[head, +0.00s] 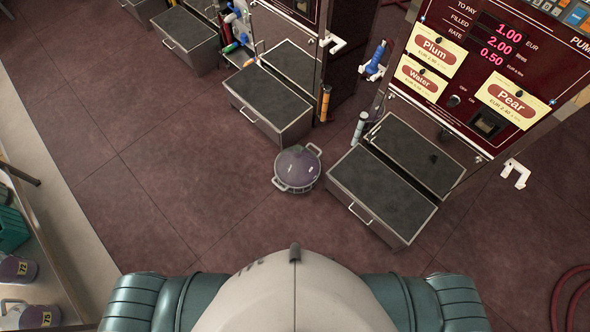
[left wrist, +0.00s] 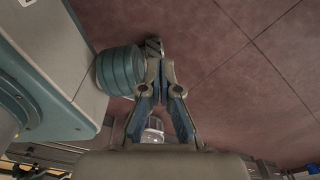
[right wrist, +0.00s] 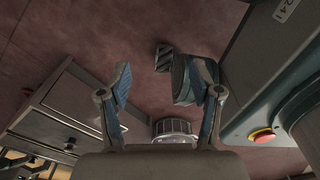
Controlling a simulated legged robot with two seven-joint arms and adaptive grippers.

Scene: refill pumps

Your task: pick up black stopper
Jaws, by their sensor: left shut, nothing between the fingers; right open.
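A small dark piece (head: 434,158) on the black-topped step of the right pump in the head view may be the black stopper; it is too small to be sure. My left gripper (left wrist: 160,68) shows in the left wrist view with its fingertips together and nothing between them. My right gripper (right wrist: 168,76) shows in the right wrist view with its fingers wide apart and empty. Neither gripper shows in the head view, and no stopper is clear in either wrist view.
A purple lidded pot (head: 297,168) stands on the floor between two drawer steps (head: 270,103) (head: 381,195). The right pump (head: 470,70) carries Plum, Water and Pear signs. Numbered jugs (head: 40,317) stand on a shelf at left. A red hose (head: 563,300) lies at right. Front floor is clear.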

